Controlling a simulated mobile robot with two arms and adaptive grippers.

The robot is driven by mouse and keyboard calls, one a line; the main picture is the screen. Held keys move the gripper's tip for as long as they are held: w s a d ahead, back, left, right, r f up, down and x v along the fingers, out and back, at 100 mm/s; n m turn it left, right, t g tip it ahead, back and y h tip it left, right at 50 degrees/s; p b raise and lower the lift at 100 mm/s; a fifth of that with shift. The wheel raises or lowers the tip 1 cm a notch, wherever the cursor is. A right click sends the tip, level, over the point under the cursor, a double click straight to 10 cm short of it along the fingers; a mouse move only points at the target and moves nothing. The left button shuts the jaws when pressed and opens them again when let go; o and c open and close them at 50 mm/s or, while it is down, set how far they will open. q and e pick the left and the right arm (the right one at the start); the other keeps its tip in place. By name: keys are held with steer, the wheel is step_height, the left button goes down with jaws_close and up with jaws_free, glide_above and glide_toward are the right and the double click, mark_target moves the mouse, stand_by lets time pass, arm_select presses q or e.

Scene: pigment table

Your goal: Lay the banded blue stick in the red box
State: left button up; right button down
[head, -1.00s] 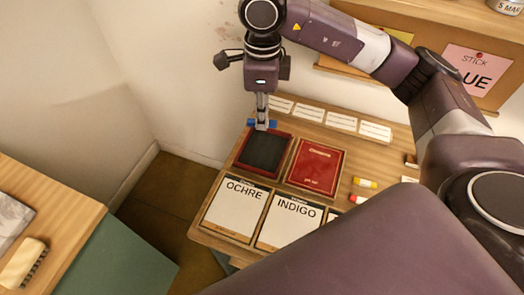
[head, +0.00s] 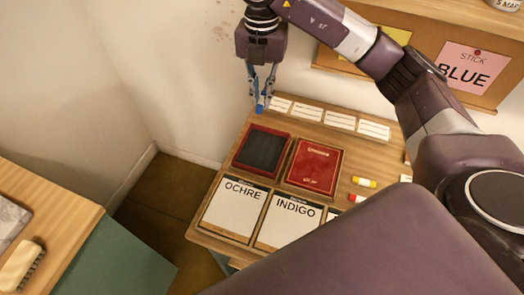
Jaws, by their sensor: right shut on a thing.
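The red box (head: 239,163) lies open on the table, with a dark, empty-looking inside. Its red lid (head: 315,166) lies flat just to the right of it. My right gripper (head: 261,103) points down beyond the far edge of the box and is shut on a blue stick (head: 261,108). The stick shows short, partly hidden by the fingers; I cannot make out its bands. It is above the table's far left corner, apart from the box. My left gripper is not in view.
Cards marked OCHRE (head: 232,208) and INDIGO (head: 289,219) lie in front of the box. Several white labels line the back. A yellow stick (head: 364,182) and a red stick (head: 356,198) lie to the right. A brush (head: 21,262) is on the left table.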

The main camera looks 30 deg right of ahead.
steer(key=shift+w+d+m, duration=0.1)
steer(key=shift+m, duration=0.5)
steer(key=shift+f, duration=0.4)
steer(key=p, duration=0.2)
glide_above(262, 151)
step_height(262, 151, down, 15)
steer(key=shift+r, duration=0.1)
step_height(262, 151, down, 4)
steer(key=shift+r, duration=0.25)
steer(key=shift+f, duration=0.5)
steer(key=shift+f, duration=0.2)
steer(key=c, duration=2)
jaws_free()
